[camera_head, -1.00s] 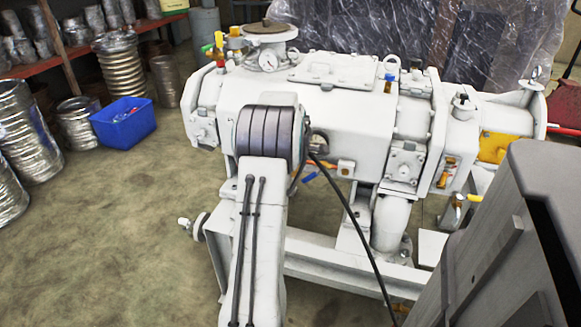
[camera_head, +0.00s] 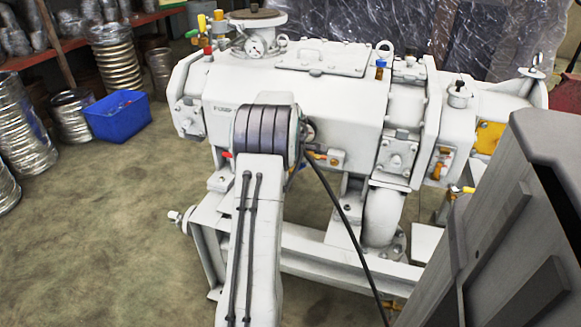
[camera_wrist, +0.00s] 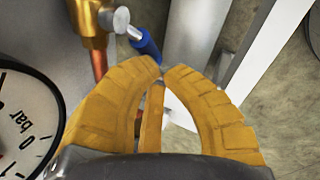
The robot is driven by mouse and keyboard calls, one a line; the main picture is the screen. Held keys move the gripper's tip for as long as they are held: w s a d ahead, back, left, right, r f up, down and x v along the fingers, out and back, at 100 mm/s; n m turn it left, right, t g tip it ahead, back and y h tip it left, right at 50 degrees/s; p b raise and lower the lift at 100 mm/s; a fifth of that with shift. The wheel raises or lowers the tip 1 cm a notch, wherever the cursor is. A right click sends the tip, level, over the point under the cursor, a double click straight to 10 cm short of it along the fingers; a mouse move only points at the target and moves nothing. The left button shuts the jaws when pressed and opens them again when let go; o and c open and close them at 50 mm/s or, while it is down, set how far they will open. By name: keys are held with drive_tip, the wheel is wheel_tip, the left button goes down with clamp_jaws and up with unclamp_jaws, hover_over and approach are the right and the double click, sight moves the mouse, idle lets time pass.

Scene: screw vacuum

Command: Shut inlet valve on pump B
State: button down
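In the wrist view, a valve with a blue handle (camera_wrist: 148,47) hangs off a brass fitting (camera_wrist: 90,22) above a copper pipe. My gripper (camera_wrist: 168,72) has yellow ridged fingers, with tips drawn close together at the handle's lower end. Whether they touch or hold the handle is unclear. A pressure gauge (camera_wrist: 22,120) marked "bar" is close on the left. In the head view, the white pump (camera_head: 290,98) stands ahead; my arm hides my gripper and the blue-handled valve. I see no label saying which pump is B or which valve is the inlet.
A steel frame (camera_head: 345,256) carries the pump. A large pipe elbow (camera_head: 383,216) stands right of my arm. A blue crate (camera_head: 118,117) and metal ducts (camera_head: 20,120) lie left. The floor at left front is clear.

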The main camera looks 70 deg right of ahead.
drive_tip(key=shift+s+p, duration=0.1)
drive_tip(key=shift+p, duration=0.45)
drive_tip(key=shift+s+f+p, duration=0.25)
drive_tip(key=shift+s+f, duration=0.3)
drive_tip(key=shift+f, duration=0.25)
drive_tip(key=shift+s+f+p, duration=0.2)
drive_tip(key=shift+s+f, duration=0.35)
drive_tip(key=shift+f, duration=0.25)
drive_tip(key=shift+s+f, duration=0.1)
drive_tip(key=shift+s, duration=0.2)
drive_tip(key=shift+r, duration=0.2)
drive_tip(key=shift+r+p, duration=0.6)
drive_tip(key=shift+r, duration=0.2)
drive_tip(key=shift+w, duration=0.1)
